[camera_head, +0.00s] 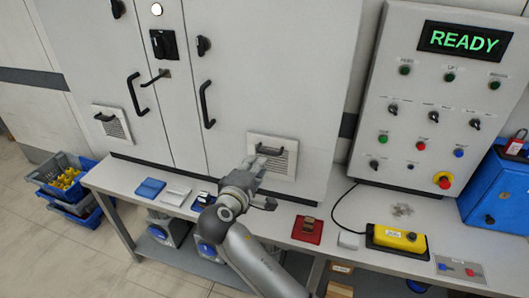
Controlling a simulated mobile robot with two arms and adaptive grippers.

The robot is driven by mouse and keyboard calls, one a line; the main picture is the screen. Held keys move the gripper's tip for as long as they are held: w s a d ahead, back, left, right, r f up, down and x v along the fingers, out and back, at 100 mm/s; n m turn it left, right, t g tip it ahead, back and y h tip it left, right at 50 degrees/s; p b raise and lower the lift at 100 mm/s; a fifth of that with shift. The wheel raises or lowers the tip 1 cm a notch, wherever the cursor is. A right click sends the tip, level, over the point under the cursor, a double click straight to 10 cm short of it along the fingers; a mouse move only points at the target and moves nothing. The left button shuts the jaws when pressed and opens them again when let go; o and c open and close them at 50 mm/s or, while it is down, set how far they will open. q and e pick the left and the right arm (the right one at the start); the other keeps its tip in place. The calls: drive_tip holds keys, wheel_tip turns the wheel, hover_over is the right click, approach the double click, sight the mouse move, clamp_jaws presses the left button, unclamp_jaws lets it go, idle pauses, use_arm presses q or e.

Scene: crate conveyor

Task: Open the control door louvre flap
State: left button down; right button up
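A square louvre flap (286,160) with a dark bar handle (270,150) sits low on the right cabinet door (270,80). It looks closed, flush with the door. A second louvre flap (118,129) with a similar handle is low on the left door (95,60), also looking closed. I cannot read which door is the control door. My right gripper (256,169) is just below and left of the right flap's handle, its tip overlapping the flap's lower left area. Contact and finger opening are unclear. My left gripper is out of view.
A bench (340,249) runs below the doors, carrying blue and white blocks, a red pad (307,230) and a yellow pendant (399,238). A control panel (440,95) reading READY stands right. Blue crates (85,215) sit on the floor left.

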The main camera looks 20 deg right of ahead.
sight(268, 152)
drive_tip(key=p+x, duration=0.1)
drive_tip(key=x, duration=0.9)
drive_tip(key=shift+d+f+p, duration=0.1)
drive_tip(key=shift+f+p, duration=0.05)
drive_tip(key=shift+p, duration=0.2)
drive_tip(key=shift+w+d, duration=0.1)
drive_tip(key=shift+d, duration=0.05)
clamp_jaws()
drive_tip(key=shift+f, duration=0.1)
